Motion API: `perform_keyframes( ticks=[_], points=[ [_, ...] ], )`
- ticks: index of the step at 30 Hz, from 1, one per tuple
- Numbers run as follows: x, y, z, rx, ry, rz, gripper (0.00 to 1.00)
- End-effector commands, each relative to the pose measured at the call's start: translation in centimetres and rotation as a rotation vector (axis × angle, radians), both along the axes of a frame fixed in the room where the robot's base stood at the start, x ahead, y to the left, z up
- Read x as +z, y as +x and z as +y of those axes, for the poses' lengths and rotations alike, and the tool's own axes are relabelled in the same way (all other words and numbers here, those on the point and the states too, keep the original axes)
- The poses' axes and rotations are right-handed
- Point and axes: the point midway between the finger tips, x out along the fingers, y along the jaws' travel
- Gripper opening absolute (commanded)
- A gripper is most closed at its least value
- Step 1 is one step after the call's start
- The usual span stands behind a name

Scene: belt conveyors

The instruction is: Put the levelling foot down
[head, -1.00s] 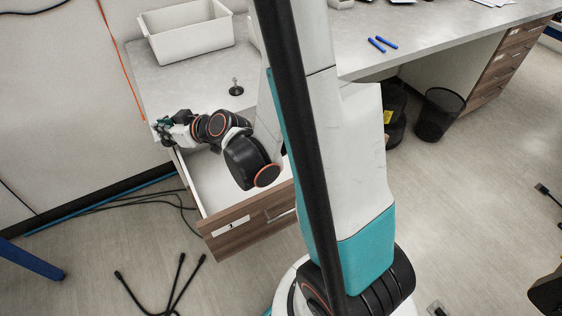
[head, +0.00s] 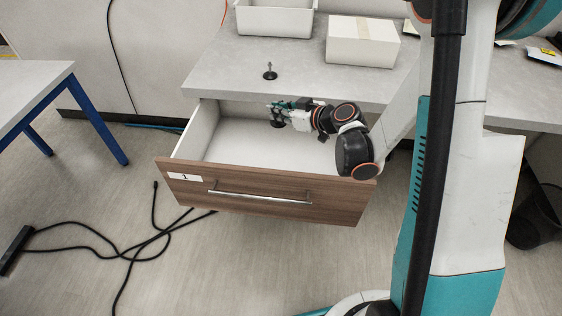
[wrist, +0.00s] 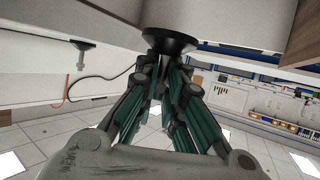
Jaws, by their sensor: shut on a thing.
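My gripper (head: 280,108) is shut on a black levelling foot (head: 278,123), whose round base hangs below the fingers. The held foot's dark disc also shows in the wrist view (wrist: 170,40), at the fingertips. The gripper is over the back part of an open drawer, just in front of the desk edge. Whether the foot touches the drawer floor I cannot tell. A second levelling foot (head: 270,73) stands upright on the desktop behind the gripper; it also shows in the wrist view (wrist: 82,53).
The open drawer (head: 265,195) has a wood front labelled 1 and a pale, empty-looking inside. On the grey desk (head: 225,75) are a white bin (head: 275,22) and a closed box (head: 362,45). Black cables (head: 130,250) lie on the floor. A blue-legged table (head: 35,85) stands left.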

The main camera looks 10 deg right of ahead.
Motion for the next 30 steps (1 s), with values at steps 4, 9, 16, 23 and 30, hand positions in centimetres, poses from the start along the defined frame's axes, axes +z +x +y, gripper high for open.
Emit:
perform_keyframes(
  ticks=[4,9,16,23,30],
  points=[
    [-2.9,2.4,4.6,0.261,0.002,0.0,0.0],
    [-4.8,3.4,9.0,0.566,0.0,-0.002,0.0],
    [-5.9,3.1,12.3,0.874,0.0,-0.002,0.0],
    [-6.7,2.7,13.2,0.985,-0.001,-0.003,0.0],
    [-12.0,2.7,13.2,0.988,-0.002,-0.002,0.0]
  ],
)
